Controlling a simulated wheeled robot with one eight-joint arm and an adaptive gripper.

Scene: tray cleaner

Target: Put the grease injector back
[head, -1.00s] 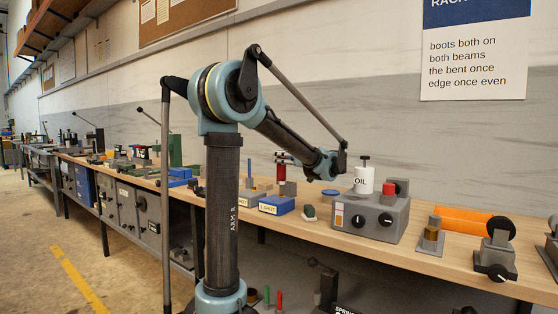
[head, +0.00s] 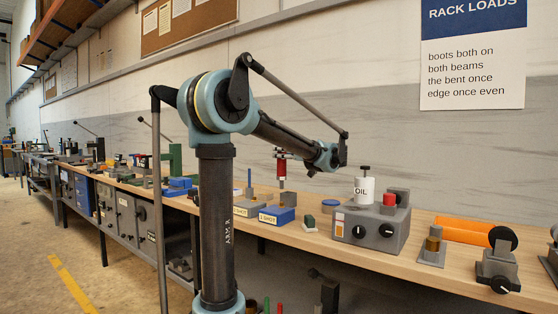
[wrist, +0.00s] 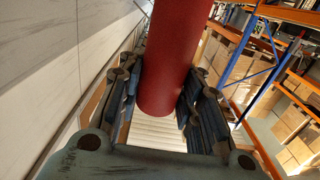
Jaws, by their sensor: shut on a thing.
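The grease injector is the red cylinder (head: 281,168) with a thin grey lower end, seen upright in the head view. My gripper (head: 291,155) is shut on it near its dark top and holds it above the bench. In the wrist view the red cylinder (wrist: 166,75) stands between the two blue-grey finger sets of my gripper (wrist: 160,108). Below the injector are a grey block (head: 288,199) and a blue block with a "1 SHOT" label (head: 277,215). I cannot tell if the injector's tip is directly over either.
A second labelled blue block (head: 246,210), a small green block (head: 310,221) and a blue disc (head: 330,204) are on the wooden bench (head: 290,236). The grey box (head: 371,229) with a white OIL can (head: 365,189) stands to the right. An orange cylinder (head: 462,229) lies farther right.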

